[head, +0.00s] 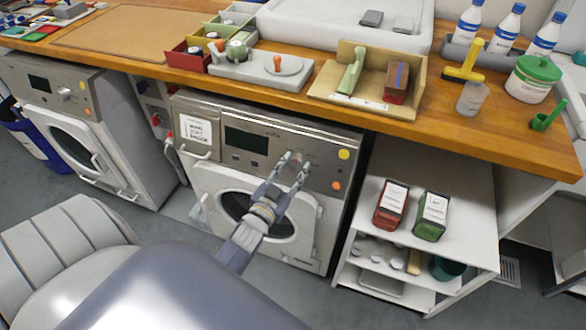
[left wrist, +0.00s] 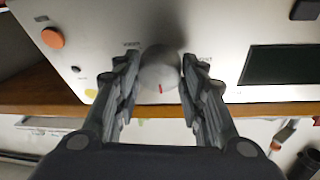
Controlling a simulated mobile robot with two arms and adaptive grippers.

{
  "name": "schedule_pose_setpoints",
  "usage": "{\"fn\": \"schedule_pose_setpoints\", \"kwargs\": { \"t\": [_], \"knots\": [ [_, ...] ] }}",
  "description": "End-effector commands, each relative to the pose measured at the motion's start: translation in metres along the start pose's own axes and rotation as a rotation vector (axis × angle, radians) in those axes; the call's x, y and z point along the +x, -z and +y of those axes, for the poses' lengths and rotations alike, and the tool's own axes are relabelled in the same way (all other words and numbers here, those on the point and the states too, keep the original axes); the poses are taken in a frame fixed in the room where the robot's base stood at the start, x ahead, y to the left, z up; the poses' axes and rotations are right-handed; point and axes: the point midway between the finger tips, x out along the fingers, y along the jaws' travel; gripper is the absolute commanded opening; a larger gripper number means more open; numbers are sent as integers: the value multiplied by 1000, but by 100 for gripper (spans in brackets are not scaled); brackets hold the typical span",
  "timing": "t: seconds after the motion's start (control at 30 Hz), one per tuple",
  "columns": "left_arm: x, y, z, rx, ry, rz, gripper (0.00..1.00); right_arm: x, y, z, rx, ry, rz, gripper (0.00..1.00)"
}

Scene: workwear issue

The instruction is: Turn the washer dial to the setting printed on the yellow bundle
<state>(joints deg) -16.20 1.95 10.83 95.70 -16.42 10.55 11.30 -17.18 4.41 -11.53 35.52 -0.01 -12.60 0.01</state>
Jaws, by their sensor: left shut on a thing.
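The middle washer (head: 272,165) stands under the counter, with a dark display and a round door. My left gripper (head: 293,166) is at the right part of its control panel, shut on the grey dial (head: 297,158). In the left wrist view the dial (left wrist: 160,70) sits between the two fingers of my left gripper (left wrist: 160,78). A red mark on the dial points down in that picture. The small print beside it is too blurred to read. I see no yellow bundle; a red bundle (head: 391,205) and a green bundle (head: 431,217) with white labels stand on the shelf at right.
A second washer (head: 75,128) stands at left. The wooden counter (head: 480,130) above holds trays, bottles and a yellow tool (head: 466,66). An orange button (head: 336,185) and a yellow one (head: 344,154) sit right of the dial. Floor in front is partly hidden by my body.

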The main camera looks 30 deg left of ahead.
Motion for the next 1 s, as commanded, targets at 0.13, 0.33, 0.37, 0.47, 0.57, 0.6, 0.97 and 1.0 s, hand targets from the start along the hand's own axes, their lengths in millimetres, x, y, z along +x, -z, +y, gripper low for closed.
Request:
{"fn": "schedule_pose_setpoints", "kwargs": {
  "t": [0.13, 0.33, 0.37, 0.47, 0.57, 0.6, 0.97, 1.0],
  "knots": [
    [0, 1, -1, 10, -2, -1, 14, -1, 1, -3, 0, 3, 1, 85],
    [0, 2, -1, 71, -24, -4, 14, -8, 2, -2, 0, 3, 2, 85],
    [0, 3, -1, 87, -29, -5, 14, -10, 2, -2, 0, 3, 2, 85],
    [0, 4, -2, 149, -51, -8, 14, -16, 2, -1, 0, 1, 1, 85],
    [0, 5, -2, 224, -76, -12, 14, -23, 3, 1, 0, -1, 1, 85],
    [0, 5, -3, 256, -87, -15, 14, -26, 3, 2, -1, -1, 1, 85],
    [1, 6, -4, 536, -180, -31, 14, -51, 4, 6, 0, -6, 0, 85],
    [1, 6, -4, 561, -188, -32, 14, -53, 4, 6, 0, -6, 0, 85]
  ]
}}
